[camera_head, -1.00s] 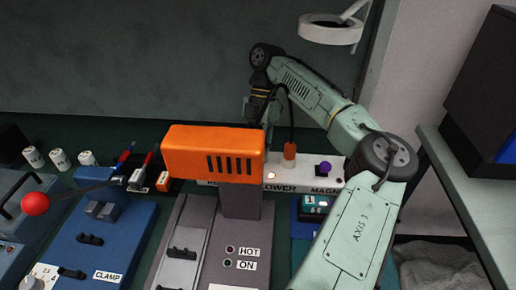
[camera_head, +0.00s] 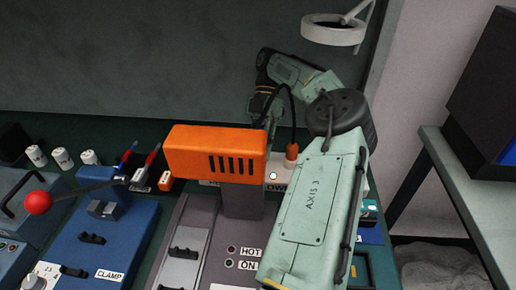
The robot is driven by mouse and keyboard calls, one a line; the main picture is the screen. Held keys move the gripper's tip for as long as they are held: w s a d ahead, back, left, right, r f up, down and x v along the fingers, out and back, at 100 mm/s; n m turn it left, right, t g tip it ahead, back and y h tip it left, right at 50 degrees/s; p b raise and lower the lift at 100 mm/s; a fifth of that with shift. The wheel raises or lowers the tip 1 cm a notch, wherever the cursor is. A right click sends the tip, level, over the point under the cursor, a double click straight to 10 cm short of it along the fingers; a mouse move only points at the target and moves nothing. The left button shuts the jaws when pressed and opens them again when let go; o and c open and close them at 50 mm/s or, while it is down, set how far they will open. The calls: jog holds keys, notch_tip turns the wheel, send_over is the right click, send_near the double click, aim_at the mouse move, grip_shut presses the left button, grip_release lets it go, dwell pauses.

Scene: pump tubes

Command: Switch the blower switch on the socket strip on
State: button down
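The white socket strip (camera_head: 281,176) lies at the back of the bench, behind the orange blower housing (camera_head: 215,152). Only a short part of it shows, with a cut-off label and a small pale round spot (camera_head: 273,175). An orange plug (camera_head: 292,152) with a black cable stands in it. My arm covers the strip's right part, and the housing covers its left part. I cannot make out the blower switch or its position. My wrist (camera_head: 268,85) is behind the housing and above the strip; the gripper's fingers are hidden there.
A blue clamp unit (camera_head: 105,240) with a red ball lever (camera_head: 38,203) stands at the left. Several white spools (camera_head: 62,158) and two pens lie behind it. A ring lamp (camera_head: 333,30) hangs at the upper right. A grey side table (camera_head: 470,190) stands at the right.

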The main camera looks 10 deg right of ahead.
jog(key=c, duration=1.3)
grip_release()
jog(key=shift+s, duration=0.15)
